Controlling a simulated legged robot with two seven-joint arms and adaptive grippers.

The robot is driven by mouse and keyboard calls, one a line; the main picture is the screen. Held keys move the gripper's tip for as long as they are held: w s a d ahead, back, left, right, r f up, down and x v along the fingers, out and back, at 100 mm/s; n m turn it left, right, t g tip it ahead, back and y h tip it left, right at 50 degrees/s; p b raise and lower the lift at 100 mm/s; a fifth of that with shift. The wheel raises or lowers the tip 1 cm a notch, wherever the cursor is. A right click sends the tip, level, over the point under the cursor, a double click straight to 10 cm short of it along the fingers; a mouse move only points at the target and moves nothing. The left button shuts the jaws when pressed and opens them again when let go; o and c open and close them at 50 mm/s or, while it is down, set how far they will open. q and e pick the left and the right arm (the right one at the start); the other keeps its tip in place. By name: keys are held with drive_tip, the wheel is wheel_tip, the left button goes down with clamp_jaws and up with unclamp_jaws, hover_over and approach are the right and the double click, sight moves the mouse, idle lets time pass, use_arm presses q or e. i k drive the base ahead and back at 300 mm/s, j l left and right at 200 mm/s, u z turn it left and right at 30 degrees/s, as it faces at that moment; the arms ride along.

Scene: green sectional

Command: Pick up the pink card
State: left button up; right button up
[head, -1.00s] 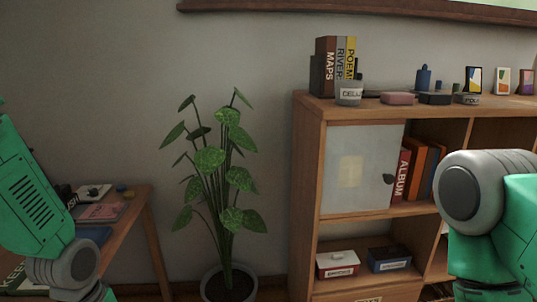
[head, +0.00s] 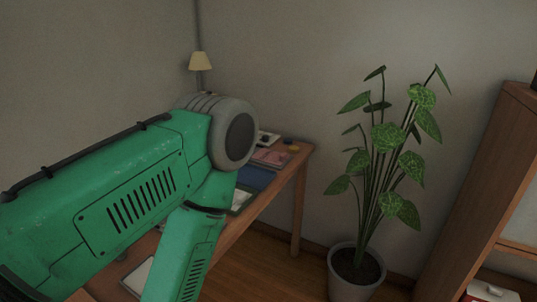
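A small flat pink thing (head: 271,158) lies near the far end of the wooden table (head: 300,149); I cannot tell whether it is the pink card or a book. My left arm crosses the left half of the head view and hides much of the table. Neither gripper shows; the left arm runs out of the bottom of the picture.
A potted plant (head: 354,268) stands on the wooden floor right of the table. A wooden shelf (head: 478,210) is at the right edge. A blue flat item (head: 256,178) lies on the table. Floor between table and plant is clear.

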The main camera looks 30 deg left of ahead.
sight(274, 158)
drive_tip(key=u, duration=0.9)
drive_tip(key=k, duration=0.2)
drive_tip(key=u, duration=1)
drive_tip(key=l+u, duration=0.1)
drive_tip(key=u, duration=0.45)
drive_tip(key=z, duration=1.55)
drive_tip(key=u, duration=0.55)
drive_tip(key=i+l+u, duration=0.45)
drive_tip(key=l+u, duration=0.2)
drive_tip(key=i+l+u, duration=0.2)
drive_tip(key=l+u, duration=0.15)
drive_tip(key=i+l+u, duration=0.1)
drive_tip(key=l+u, duration=0.2)
drive_tip(key=l, duration=0.2)
